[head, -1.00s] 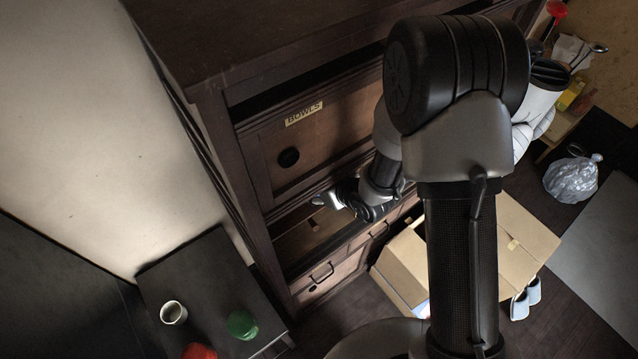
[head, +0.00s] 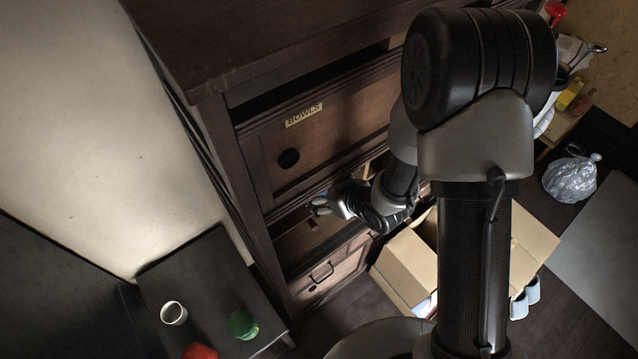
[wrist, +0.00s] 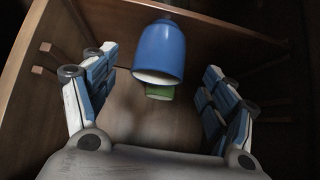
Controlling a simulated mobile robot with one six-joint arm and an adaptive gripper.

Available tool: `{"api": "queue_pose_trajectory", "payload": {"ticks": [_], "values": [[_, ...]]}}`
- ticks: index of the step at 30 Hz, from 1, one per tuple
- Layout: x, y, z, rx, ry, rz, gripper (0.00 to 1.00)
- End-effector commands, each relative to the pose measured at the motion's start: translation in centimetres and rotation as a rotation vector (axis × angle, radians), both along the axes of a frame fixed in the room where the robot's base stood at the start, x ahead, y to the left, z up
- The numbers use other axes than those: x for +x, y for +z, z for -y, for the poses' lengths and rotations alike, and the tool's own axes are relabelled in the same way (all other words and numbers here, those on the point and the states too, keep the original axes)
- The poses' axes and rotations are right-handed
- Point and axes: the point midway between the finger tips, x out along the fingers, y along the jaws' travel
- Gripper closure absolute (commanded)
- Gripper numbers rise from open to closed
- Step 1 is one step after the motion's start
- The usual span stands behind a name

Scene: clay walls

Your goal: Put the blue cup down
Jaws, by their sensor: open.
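The blue cup (wrist: 158,48) shows in the wrist view inside a wooden compartment, its pale rim toward the bottom of the picture. A green object (wrist: 160,92), perhaps another cup, shows just below that rim, partly hidden by the blue cup. My gripper (wrist: 158,65) is open, with one finger well to each side of the blue cup and visible gaps between. In the head view my gripper (head: 322,206) is at the open compartment (head: 295,245) of the dark cabinet, below the panel labelled BOWLS. The blue cup cannot be made out there.
The compartment's wooden walls (wrist: 35,60) stand close around my fingers. A low dark table (head: 205,275) at the lower left holds a white cup (head: 173,313), a green object (head: 242,324) and a red one (head: 200,351). An open cardboard box (head: 405,265) stands below my arm.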

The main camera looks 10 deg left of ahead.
Motion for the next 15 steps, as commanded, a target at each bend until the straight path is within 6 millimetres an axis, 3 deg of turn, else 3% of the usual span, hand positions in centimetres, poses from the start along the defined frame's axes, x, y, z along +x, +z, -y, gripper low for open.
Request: {"api": "queue_pose_trajectory", "payload": {"ticks": [8,15], "values": [[-4.6,-0.1,5.5,0.001,-0.006,-0.004,0.22],[-5.7,0.4,6.6,0.001,-0.001,-0.004,0.22]]}}
